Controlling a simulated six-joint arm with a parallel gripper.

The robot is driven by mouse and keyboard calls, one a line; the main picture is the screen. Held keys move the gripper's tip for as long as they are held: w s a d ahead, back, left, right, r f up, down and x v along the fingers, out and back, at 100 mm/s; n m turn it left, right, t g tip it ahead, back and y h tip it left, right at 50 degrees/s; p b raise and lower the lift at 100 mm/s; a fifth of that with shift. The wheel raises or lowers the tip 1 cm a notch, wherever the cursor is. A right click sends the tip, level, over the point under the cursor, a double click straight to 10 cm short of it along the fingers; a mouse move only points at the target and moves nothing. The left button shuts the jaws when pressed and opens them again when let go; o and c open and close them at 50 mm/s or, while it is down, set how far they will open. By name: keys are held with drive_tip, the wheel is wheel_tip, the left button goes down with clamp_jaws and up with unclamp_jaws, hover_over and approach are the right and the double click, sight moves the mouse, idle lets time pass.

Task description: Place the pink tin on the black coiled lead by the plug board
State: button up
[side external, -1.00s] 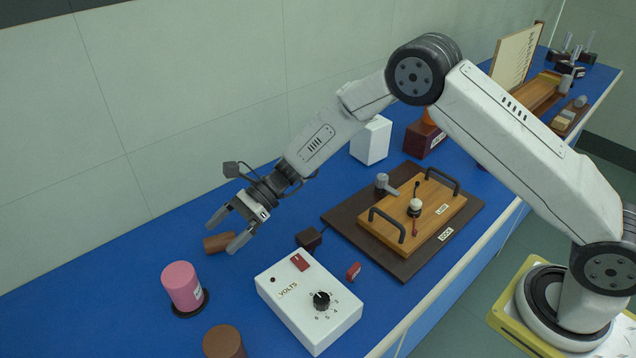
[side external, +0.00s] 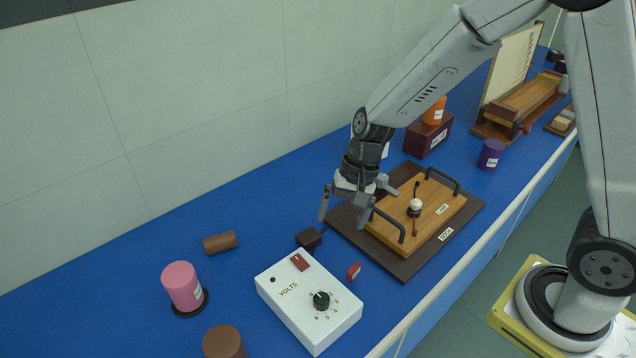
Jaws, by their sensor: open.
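The pink tin (side external: 181,284) stands upright at the left of the blue bench. Under its base shows a flat black round thing (side external: 204,303), sticking out at the right and front; it may be the coiled lead, but I cannot make out coils. A wooden board (side external: 440,200) with two black handles lies on a dark base (side external: 405,268) right of centre; it may be the plug board. My gripper (side external: 342,222) is open, with nothing seen between its fingers. It is over or beside the base's left end, well to the right of the pink tin.
A white VOLTS box (side external: 300,315), a small dark block (side external: 309,238) and a red piece (side external: 353,271) lie between tin and board. Brown cylinders lie behind (side external: 220,242) and stand in front (side external: 224,342) of the tin. A purple tin (side external: 490,154) stands farther back.

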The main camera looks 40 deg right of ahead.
drive_tip(key=s+d+r+n+t+h, duration=0.2)
drive_tip(key=s+d+n+h, duration=0.2)
drive_tip(key=s+d+n, duration=0.3)
drive_tip(key=shift+s+d+r+n+t, duration=0.2)
drive_tip(key=shift+s+d+n+t, duration=0.15)
drive_tip(key=shift+s+d, duration=0.6)
